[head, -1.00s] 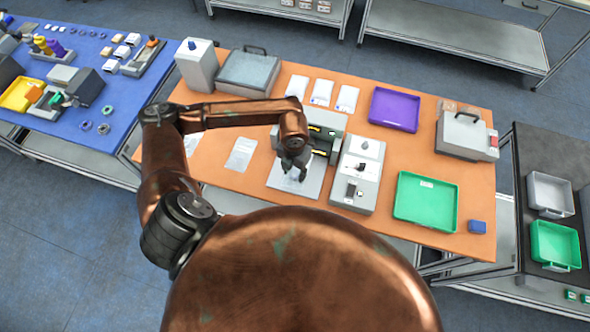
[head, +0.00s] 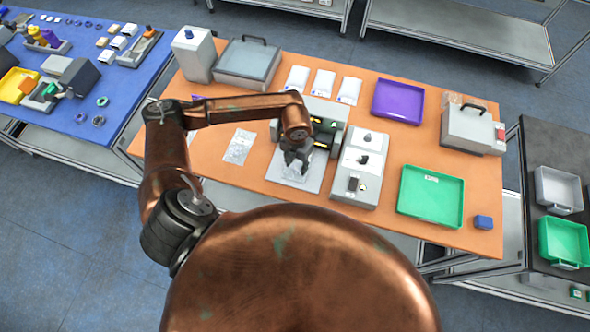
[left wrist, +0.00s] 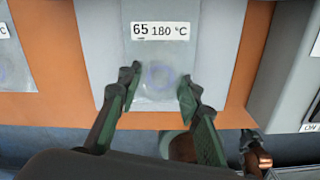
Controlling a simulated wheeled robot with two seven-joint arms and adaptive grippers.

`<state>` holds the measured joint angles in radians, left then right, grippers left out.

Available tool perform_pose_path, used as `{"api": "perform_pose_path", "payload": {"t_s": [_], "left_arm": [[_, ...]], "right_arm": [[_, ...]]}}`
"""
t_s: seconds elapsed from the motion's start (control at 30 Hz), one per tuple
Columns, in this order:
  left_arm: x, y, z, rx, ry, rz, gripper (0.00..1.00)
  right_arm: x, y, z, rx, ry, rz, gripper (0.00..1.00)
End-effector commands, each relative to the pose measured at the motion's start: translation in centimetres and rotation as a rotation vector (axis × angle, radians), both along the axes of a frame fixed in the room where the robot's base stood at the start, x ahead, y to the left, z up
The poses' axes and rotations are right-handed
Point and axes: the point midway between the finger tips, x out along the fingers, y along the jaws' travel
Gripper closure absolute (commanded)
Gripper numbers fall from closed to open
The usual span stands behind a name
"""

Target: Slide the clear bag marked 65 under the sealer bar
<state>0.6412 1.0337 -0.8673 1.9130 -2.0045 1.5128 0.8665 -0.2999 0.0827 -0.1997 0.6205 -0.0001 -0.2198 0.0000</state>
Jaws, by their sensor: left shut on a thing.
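The clear bag marked 65 (left wrist: 158,75) lies flat on the sealer's pale front plate in the left wrist view, its label "65 180 °C" at the far end. In the head view the bag (head: 297,172) shows faintly under my gripper. My left gripper (left wrist: 158,88) is shut on the bag, a finger at each side edge. It also shows in the head view (head: 296,160), pointing down in front of the sealer (head: 325,110). My arm partly hides the sealer bar, so I cannot tell whether the bag reaches under it.
A grey control unit (head: 358,185) stands just right of the plate. Another clear bag (head: 238,147) lies to the left. Several white packets lie behind the sealer. A purple tray (head: 398,101) and a green tray (head: 431,195) are to the right.

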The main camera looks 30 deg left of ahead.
Motion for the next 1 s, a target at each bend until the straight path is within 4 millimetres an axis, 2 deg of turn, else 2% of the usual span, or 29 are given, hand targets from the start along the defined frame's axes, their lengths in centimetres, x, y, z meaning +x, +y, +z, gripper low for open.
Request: {"api": "perform_pose_path", "payload": {"t_s": [0.4, 0.9, 0.93, 1.0], "left_arm": [[2.8, 0.6, -0.3, -0.001, 0.0, 0.0, 0.92], [3.5, 0.8, -0.2, -0.001, 0.0, 0.0, 0.92], [3.5, 0.8, -0.2, -0.001, 0.0, 0.0, 0.67], [3.5, 0.8, -0.2, -0.001, 0.0, 0.0, 0.62]], "right_arm": [[-0.1, 0.1, -1.7, 0.001, 0.002, 0.0, 1.0], [-0.1, 0.6, -2.0, 0.006, 0.003, -0.002, 1.0], [-0.1, 0.6, -2.0, 0.006, 0.003, -0.002, 1.0], [-0.2, 0.5, -2.0, 0.006, 0.003, -0.002, 1.0]]}}
